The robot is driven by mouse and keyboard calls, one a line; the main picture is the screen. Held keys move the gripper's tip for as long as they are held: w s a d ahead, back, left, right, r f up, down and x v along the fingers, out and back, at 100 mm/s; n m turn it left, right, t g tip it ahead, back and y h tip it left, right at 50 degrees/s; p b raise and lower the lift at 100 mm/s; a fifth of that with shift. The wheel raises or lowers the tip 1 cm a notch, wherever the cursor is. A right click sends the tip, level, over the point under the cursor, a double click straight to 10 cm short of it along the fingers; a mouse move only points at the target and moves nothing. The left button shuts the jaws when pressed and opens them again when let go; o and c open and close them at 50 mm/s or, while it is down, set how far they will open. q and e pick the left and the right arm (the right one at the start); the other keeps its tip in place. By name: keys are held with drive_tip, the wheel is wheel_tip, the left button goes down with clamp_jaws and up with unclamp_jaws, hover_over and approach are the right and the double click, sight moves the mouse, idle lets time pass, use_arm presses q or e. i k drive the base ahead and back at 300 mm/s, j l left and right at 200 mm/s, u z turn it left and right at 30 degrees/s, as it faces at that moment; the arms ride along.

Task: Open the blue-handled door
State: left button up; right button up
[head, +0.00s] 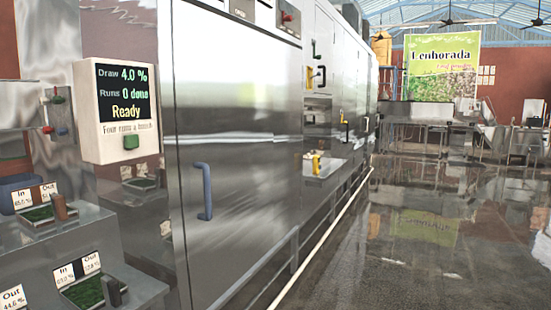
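The blue handle (204,191) is a vertical bar on a large steel door (245,170) of the long machine. The door looks flush with the cabinet front, as if closed. Neither of my grippers shows in the head view, and nothing touches the handle.
A display panel (118,112) reading "Ready" with a green button is left of the door. Trays of green material (86,290) sit lower left. A pale rail (320,238) runs along the machine's foot. Wet-looking open floor (420,255) lies to the right, with steel tables (418,112) beyond.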

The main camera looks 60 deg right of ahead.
sight(238, 87)
drive_tip(key=l+z, duration=0.1)
drive_tip(key=z, duration=1.7)
